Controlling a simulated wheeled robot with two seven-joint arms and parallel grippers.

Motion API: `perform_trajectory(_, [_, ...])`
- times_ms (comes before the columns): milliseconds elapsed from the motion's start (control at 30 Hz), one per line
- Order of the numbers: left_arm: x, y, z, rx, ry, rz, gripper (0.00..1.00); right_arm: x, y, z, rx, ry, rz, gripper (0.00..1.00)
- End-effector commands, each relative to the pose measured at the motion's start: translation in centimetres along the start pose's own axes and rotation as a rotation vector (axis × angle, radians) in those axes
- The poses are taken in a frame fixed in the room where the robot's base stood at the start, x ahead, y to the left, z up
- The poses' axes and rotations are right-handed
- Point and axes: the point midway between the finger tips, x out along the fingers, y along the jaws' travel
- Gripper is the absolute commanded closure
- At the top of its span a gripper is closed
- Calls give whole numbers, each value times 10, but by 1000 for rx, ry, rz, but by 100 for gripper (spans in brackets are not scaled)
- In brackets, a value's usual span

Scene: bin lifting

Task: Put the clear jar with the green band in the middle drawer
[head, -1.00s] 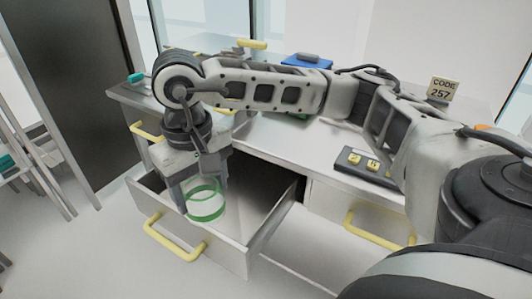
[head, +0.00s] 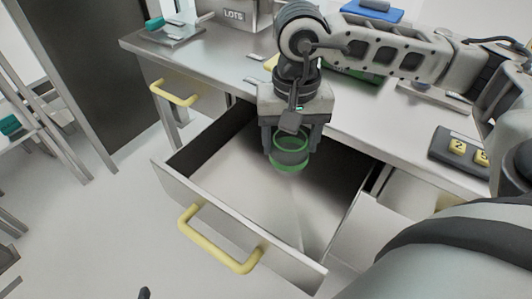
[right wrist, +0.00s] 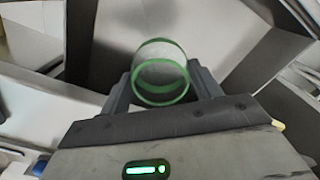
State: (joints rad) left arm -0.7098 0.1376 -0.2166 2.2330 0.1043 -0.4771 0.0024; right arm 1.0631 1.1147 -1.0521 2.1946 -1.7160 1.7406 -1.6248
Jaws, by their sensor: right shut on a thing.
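The clear jar with the green band (head: 290,155) is held in my right gripper (head: 292,140), whose fingers close on it from both sides. The jar also shows between the fingers in the right wrist view (right wrist: 160,75). It hangs over the open middle drawer (head: 215,207), toward its back, with the drawer floor below it; the exact gap is hard to tell. The drawer is pulled well out and looks empty. My left gripper is not in view.
A closed drawer with a yellow handle (head: 174,93) is at the left. The grey worktop (head: 215,62) above holds a box marked LOTS (head: 235,15), a blue item (head: 372,10) and a keypad (head: 462,150). A dark panel (head: 85,70) and rack stand at the left.

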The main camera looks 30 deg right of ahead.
Motion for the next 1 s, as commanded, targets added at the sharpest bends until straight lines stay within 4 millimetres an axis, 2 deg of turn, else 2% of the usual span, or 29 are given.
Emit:
perform_trajectory(67, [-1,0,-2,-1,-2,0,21,8,-13,-17,1,-1,-2,69])
perform_trajectory(200, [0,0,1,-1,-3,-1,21,38,-23,-34,-1,-3,0,69])
perform_trajectory(333, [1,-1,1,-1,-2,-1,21,54,-30,-46,-1,0,0,69])
perform_trajectory(567, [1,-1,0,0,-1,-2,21,67,-36,-55,-2,0,0,69])
perform_trajectory(800, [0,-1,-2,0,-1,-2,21,96,-36,-55,-1,0,0,69])
perform_trajectory(1000, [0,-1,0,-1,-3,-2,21,97,-36,-55,-2,2,-2,69])
